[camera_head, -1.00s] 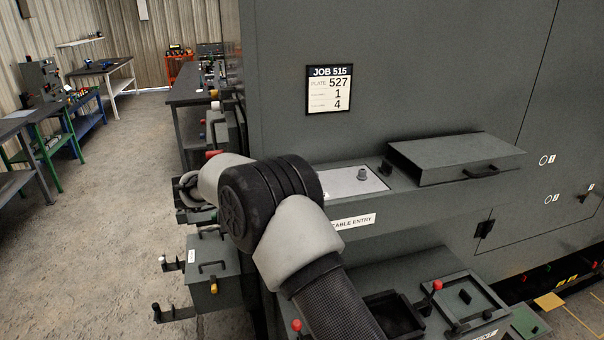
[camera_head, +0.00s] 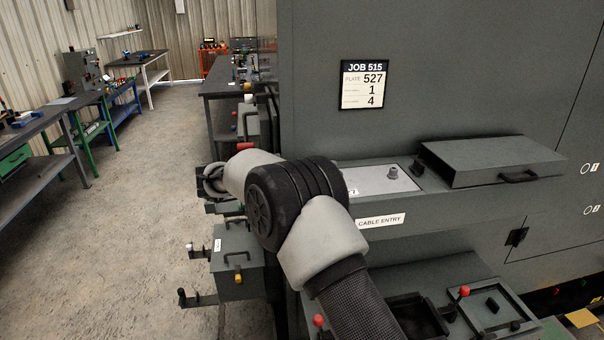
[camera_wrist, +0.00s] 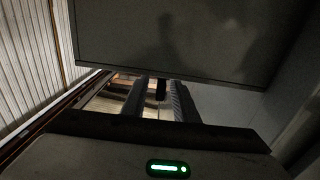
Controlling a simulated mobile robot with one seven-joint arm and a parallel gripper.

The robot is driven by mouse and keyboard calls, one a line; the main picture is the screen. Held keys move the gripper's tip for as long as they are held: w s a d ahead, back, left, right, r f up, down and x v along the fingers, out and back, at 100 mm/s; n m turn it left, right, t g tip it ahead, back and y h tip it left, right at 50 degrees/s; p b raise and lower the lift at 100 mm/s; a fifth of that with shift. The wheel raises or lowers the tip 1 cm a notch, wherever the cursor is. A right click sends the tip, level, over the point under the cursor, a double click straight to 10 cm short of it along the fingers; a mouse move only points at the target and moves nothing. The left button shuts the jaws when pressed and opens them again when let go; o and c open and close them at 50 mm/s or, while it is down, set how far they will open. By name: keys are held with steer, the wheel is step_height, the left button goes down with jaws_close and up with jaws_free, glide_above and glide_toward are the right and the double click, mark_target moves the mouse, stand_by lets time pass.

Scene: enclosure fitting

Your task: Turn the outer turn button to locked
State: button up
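In the wrist view the two fingers of my gripper (camera_wrist: 159,84) stand apart, with a gap between them. A small dark upright piece (camera_wrist: 161,88) shows in that gap, at the lower edge of a dark grey panel (camera_wrist: 165,35). It may be the turn button; I cannot tell whether the fingers touch it or which way it is turned. In the head view my arm crosses the front of the grey enclosure (camera_head: 440,70), and my gripper cannot be made out beyond the wrist. No turn button can be clearly identified there.
A ledge with a CABLE ENTRY label (camera_head: 381,221) and a lidded grey box (camera_head: 490,160) runs along the enclosure. A small box (camera_head: 235,255) with a handle and hooks (camera_head: 196,299) juts out at left. Benches (camera_head: 40,135) stand further left; the floor (camera_head: 140,200) between is clear.

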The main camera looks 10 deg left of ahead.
steer(key=v, duration=1)
